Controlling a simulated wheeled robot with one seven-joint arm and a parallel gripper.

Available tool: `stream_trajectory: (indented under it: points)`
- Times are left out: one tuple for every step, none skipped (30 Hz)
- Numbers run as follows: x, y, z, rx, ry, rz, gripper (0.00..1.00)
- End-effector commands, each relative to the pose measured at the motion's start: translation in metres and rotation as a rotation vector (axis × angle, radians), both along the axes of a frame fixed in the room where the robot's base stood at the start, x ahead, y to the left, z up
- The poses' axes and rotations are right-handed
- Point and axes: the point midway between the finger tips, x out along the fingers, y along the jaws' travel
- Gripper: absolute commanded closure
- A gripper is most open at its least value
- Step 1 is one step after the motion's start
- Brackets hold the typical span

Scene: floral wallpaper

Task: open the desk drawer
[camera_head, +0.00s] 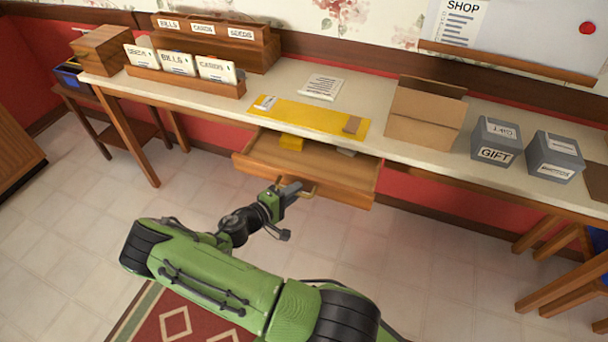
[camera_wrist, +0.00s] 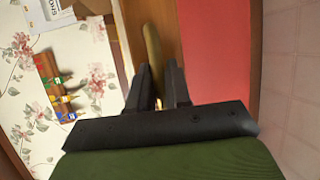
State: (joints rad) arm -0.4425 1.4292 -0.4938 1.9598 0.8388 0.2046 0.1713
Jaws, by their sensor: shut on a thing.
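The desk drawer (camera_head: 340,182) is wooden and stands partly pulled out from under the long pale desk top (camera_head: 385,100). My gripper (camera_head: 292,189) is at the middle of the drawer front, shut on the brass handle (camera_head: 306,192). In the wrist view my gripper's two dark fingers (camera_wrist: 160,92) close around the curved brass handle (camera_wrist: 152,50). The fingertips' exact contact is partly hidden.
On the desk stand wooden card files (camera_head: 185,85), a yellow mat (camera_head: 310,115), an open cardboard box (camera_head: 425,112) and grey gift boxes (camera_head: 497,143). A wooden stool (camera_head: 560,285) stands at the right. The tiled floor before the drawer is clear around my arm.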

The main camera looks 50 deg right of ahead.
Motion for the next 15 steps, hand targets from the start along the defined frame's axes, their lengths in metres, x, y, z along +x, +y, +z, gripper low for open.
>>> stream_trajectory:
  points:
    - [-0.004,0.009,0.0,0.001,0.004,0.002,1.0]
    - [-0.006,0.013,0.0,0.002,0.002,0.001,1.0]
    - [-0.008,0.019,0.0,0.001,0.003,0.0,1.0]
    - [-0.01,0.023,0.0,0.001,0.003,0.0,1.0]
    - [-0.011,0.026,0.0,0.001,0.002,0.0,1.0]
    - [-0.013,0.03,0.0,0.001,0.002,0.001,1.0]
    - [-0.014,0.033,0.0,0.0,0.002,0.0,1.0]
    - [-0.016,0.035,0.0,0.0,0.002,0.0,1.0]
    - [-0.017,0.038,0.0,0.0,0.001,-0.001,1.0]
    - [-0.018,0.04,0.0,0.0,0.001,-0.001,1.0]
    - [-0.018,0.041,0.0,0.0,0.001,-0.001,1.0]
    - [-0.019,0.043,0.0,0.0,0.001,0.0,1.0]
    - [-0.019,0.044,0.0,0.0,0.001,0.0,1.0]
    - [-0.02,0.044,0.0,0.0,0.001,-0.001,1.0]
    - [-0.02,0.045,0.0,0.0,0.001,-0.001,1.0]
